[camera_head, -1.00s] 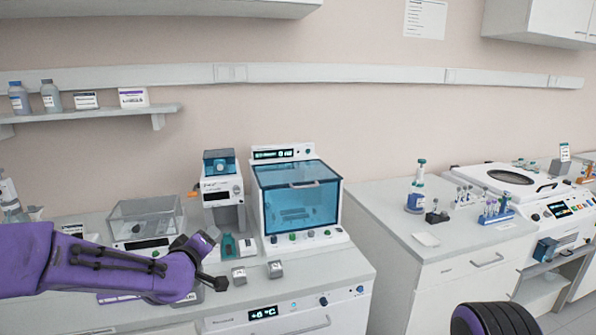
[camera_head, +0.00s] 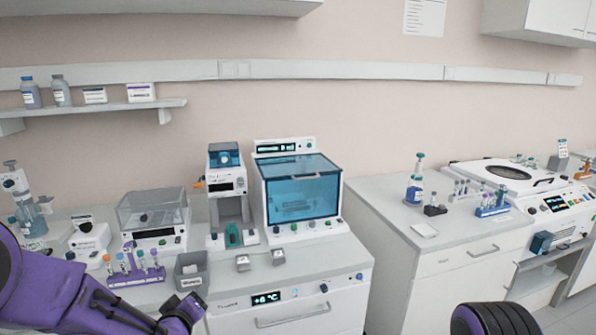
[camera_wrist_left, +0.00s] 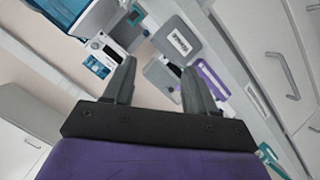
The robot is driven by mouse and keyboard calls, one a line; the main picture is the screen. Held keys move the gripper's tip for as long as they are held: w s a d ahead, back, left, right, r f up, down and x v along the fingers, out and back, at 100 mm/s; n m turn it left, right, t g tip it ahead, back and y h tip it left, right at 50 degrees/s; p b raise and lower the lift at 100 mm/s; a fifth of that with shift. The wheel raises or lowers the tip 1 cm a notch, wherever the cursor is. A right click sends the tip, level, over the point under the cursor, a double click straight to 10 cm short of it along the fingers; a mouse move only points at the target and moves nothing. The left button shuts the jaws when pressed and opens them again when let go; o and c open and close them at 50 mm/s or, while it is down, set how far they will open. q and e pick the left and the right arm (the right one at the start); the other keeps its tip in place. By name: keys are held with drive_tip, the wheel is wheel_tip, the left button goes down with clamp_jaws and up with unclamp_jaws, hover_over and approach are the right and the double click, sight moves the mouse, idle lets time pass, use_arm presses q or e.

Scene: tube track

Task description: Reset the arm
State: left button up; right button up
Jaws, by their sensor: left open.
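My left arm (camera_head: 75,290), purple, comes in from the lower left of the head view. Its dark gripper (camera_head: 192,304) is low, in front of the bench near the grey bin. In the left wrist view the two grey fingers (camera_wrist_left: 158,80) stand apart with nothing between them. My right gripper is not in view; only a dark rounded part of my right arm (camera_head: 495,319) shows at the bottom edge.
A purple tube rack (camera_head: 135,277) and a grey bin (camera_head: 192,281) stand at the bench's front left. Behind are a clear-lidded device (camera_head: 153,236), a small blue-topped device (camera_head: 227,185) and a blue-windowed cabinet (camera_head: 300,195).

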use_arm(q)
drive_tip(key=s+a+f+m+g+y+b, duration=0.1)
drive_tip(key=s+a+f+g+b, duration=0.1)
drive_tip(key=s+f, duration=0.75)
drive_tip(key=s+a+f+g+b, duration=0.1)
drive_tip(key=s+f+g, duration=0.2)
drive_tip(key=s+f, duration=0.65)
drive_tip(key=s+a+f+g+b, duration=0.1)
drive_tip(key=s+f+g, duration=0.1)
drive_tip(key=s+f, duration=0.5)
drive_tip(key=s+f+m+g+b, duration=0.1)
drive_tip(key=s+f+g+b, duration=0.1)
drive_tip(key=s+f, duration=0.5)
drive_tip(key=s+g, duration=0.1)
drive_tip(key=s, duration=0.3)
drive_tip(key=shift+s+a+f+y, duration=0.3)
drive_tip(key=shift+s+a, duration=0.05)
drive_tip(key=shift+a, duration=0.05)
